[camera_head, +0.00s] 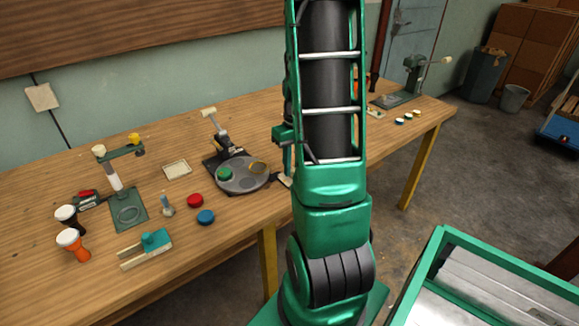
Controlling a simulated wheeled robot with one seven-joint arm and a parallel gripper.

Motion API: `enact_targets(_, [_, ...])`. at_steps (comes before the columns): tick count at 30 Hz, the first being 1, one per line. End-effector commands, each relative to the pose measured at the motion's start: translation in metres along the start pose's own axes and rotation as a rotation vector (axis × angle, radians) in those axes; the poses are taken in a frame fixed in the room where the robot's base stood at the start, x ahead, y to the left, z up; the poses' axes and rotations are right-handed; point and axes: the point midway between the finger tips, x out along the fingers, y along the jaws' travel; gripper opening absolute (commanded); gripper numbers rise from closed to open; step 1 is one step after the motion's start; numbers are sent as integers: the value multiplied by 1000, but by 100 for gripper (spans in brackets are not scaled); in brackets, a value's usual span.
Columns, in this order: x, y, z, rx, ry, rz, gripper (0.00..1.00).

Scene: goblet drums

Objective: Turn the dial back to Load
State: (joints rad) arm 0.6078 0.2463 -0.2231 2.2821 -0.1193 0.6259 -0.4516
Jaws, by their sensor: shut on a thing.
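The dial (238,185) is a round grey plate on the workbench, left of my arm. My gripper (286,172) is mostly hidden behind my own green arm; only a sliver shows at the dial's right edge. It appears shut at a small pale and dark tab (285,181) there, but the contact is hidden. I cannot read a Load mark.
On the workbench (60,285), red (195,200) and blue (206,217) discs lie in front of the dial. A green stand (127,210), two goblet drums (73,244) and a small wooden jig (147,248) are at left. A pale tray (177,169) lies behind.

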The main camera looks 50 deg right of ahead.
Motion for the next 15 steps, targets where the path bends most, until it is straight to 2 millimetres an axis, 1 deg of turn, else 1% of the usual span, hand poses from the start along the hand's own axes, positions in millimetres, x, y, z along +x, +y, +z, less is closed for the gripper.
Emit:
enact_targets(1, [-1, -2, -5, -41, 9, -1, 1])
enact_targets(6, [-1, -2, -5, -138, 5, -1, 1])
enact_targets(15, [-1, -2, -5, -224, 1, -1, 1])
